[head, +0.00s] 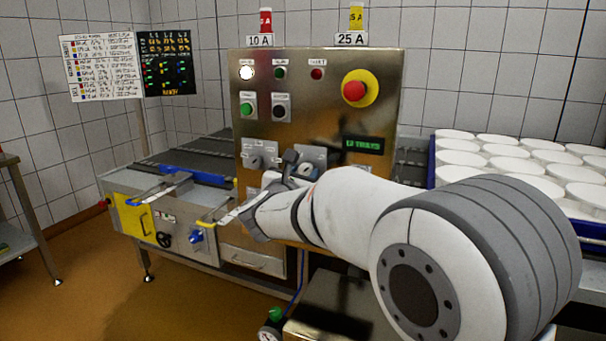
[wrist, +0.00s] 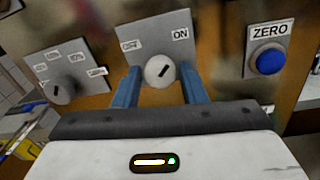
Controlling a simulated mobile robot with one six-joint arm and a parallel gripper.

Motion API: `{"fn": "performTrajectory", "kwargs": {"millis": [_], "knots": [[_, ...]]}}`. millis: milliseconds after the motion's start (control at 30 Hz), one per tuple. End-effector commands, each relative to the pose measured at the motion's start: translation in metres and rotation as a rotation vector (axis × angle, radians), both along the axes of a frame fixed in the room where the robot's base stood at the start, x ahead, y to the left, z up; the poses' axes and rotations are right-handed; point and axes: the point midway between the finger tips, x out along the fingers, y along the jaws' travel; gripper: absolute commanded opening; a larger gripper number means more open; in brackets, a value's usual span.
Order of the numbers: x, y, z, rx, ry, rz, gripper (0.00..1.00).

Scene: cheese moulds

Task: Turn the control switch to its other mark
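The control switch (wrist: 160,71) is a pale round knob with a dark pointer line, on a grey plate marked OFF on the left and ON on the right. The line slants up to the right, towards the ON side. My gripper (wrist: 159,77) is open, its two blue fingers on either side of the knob with a small gap showing at each. Whether the tips touch it lower down I cannot tell. In the head view the switch plate (head: 317,153) shows on the steel panel, partly hidden by my gripper and arm.
Left of the switch is a selector knob (wrist: 60,91) with several marks; right is a blue ZERO button (wrist: 269,60). The panel (head: 325,95) carries lamps, push buttons and a red emergency stop (head: 355,91). A blue crate (head: 432,160) of white moulds stands at right.

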Motion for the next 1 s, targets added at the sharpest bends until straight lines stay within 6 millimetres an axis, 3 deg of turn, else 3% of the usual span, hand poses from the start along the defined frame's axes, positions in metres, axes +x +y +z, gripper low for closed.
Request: {"fn": "performTrajectory", "kwargs": {"millis": [367, 667, 1000], "knots": [[0.0002, -0.0011, 0.0000, 0.000, 0.000, -0.001, 0.08], [0.0001, -0.0012, -0.0002, -0.040, 0.014, -0.002, 0.08], [0.0000, -0.0010, 0.0001, -0.254, 0.092, -0.002, 0.08]]}}
